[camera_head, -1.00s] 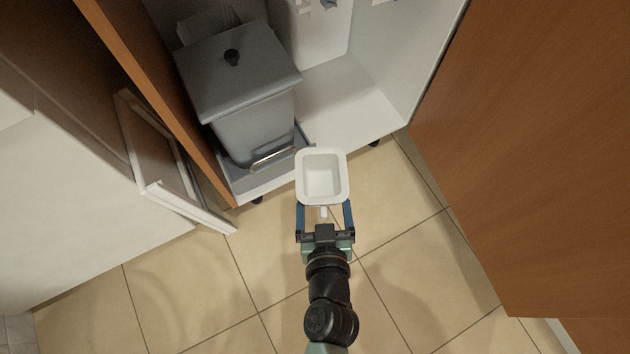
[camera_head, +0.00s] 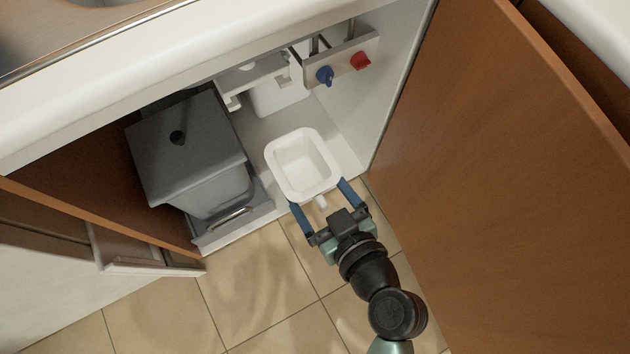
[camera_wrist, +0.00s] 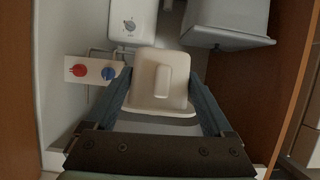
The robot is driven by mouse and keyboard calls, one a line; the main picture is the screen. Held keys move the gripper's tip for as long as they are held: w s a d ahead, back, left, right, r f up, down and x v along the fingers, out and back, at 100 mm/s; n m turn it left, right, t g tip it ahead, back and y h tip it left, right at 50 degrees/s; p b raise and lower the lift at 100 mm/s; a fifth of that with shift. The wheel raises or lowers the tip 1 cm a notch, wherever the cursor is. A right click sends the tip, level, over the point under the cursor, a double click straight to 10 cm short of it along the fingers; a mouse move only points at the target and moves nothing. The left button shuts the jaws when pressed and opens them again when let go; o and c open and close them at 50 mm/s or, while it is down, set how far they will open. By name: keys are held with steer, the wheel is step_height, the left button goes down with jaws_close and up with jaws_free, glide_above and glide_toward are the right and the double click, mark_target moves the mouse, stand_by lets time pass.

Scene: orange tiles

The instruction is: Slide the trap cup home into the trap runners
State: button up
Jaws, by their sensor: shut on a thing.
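The trap cup (camera_head: 277,178) is a white, open-topped rectangular cup with a wide rim and a small stub handle. My gripper (camera_head: 318,194) is shut on it from the front, with blue fingers at either side of the handle end. The wrist view shows the cup's underside or end (camera_wrist: 145,98) between my fingers (camera_wrist: 160,98). The cup is over the front of the cabinet floor, apart from the white bracket (camera_head: 262,72) with hooked ends farther back, which looks like the trap runners. The exact finger contact is hard to see.
A grey lidded bin (camera_head: 185,150) stands left of the cup on a pull-out tray. A plate with blue (camera_head: 325,75) and red (camera_head: 360,61) valves is at the back right. The open wooden door (camera_head: 480,170) bounds the right; the countertop (camera_head: 200,60) overhangs above.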

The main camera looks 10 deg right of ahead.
mark_target(291, 148)
stand_by(0.3)
steer(key=shift+w+a+p, duration=0.25)
steer(key=shift+w+a, duration=0.3)
steer(key=shift+w, duration=1.2)
steer(key=shift+w+a+p, duration=0.2)
steer(key=shift+w+a, duration=0.4)
steer(key=shift+w, duration=1.15)
steer(key=shift+w+a+p, duration=0.25)
steer(key=shift+w+a, duration=0.3)
steer(key=shift+w, duration=1.2)
steer(key=w+a, duration=0.2)
steer(key=w, duration=0.5)
steer(key=shift+w+a+f, duration=0.15)
steer(key=shift+w+a, duration=0.1)
steer(key=o, duration=1.6)
steer(key=shift+c, duration=0.2)
steer(key=p+v, duration=0.2)
steer(key=v, duration=1.1)
